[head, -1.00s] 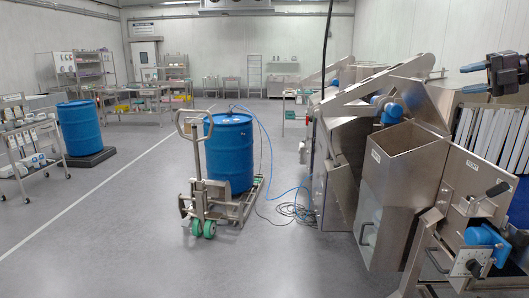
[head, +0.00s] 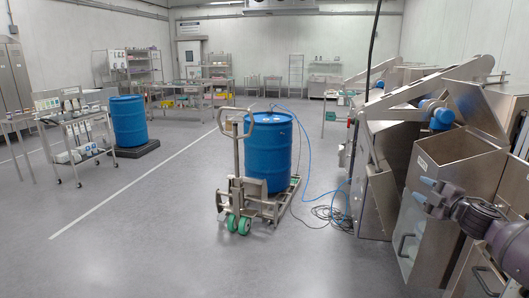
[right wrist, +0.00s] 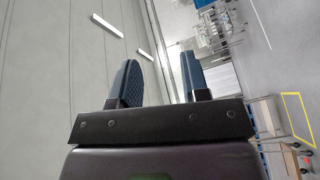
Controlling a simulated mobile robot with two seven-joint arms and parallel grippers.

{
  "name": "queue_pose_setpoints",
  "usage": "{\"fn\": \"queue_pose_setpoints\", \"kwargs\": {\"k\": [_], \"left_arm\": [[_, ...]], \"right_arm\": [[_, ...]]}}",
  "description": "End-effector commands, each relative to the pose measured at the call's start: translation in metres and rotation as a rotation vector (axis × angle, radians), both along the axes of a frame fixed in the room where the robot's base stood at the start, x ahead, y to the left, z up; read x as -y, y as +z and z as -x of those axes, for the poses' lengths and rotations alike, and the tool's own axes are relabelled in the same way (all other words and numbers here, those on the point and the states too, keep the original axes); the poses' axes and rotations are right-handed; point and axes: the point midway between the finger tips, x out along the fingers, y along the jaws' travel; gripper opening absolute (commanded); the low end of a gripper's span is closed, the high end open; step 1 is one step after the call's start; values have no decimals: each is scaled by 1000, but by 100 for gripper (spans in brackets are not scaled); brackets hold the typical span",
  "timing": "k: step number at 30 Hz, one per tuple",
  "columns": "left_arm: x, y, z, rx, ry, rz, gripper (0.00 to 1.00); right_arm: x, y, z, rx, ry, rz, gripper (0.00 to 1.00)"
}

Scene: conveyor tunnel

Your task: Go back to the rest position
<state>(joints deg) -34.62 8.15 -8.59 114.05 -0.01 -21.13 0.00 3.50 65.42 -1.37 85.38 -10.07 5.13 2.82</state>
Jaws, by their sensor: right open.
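My right gripper (head: 428,197) is at the right of the head view, in front of the stainless steel machine (head: 438,150). Its two blue fingers point left and are apart, with nothing between them. In the right wrist view the fingers (right wrist: 158,82) also stand apart and empty, with walls and ceiling lights behind them. My left gripper is in neither view.
A blue drum (head: 270,150) stands on a pallet truck (head: 240,205) in the middle. Blue and dark hoses (head: 330,212) lie on the floor beside the machine. A cart (head: 75,145) and another blue drum (head: 128,122) stand at the left. The front left floor is clear.

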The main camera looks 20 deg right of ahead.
Motion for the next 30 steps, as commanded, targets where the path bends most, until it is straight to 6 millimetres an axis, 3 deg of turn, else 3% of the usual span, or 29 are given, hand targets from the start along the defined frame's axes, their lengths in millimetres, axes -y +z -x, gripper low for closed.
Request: {"fn": "queue_pose_setpoints", "kwargs": {"k": [1,6,13,18,24,30], "left_arm": [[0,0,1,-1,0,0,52],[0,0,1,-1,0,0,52],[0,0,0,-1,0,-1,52],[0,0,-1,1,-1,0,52],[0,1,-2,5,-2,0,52],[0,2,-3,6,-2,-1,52]], "right_arm": [[-18,-33,7,-32,-15,-63,42],[-76,-123,38,-141,-76,-250,42],[-162,-215,96,-289,-146,-505,42],[-226,-259,144,-378,-186,-696,42],[-295,-287,198,-435,-223,-923,42],[-338,-311,245,-475,-297,-1086,42]]}}
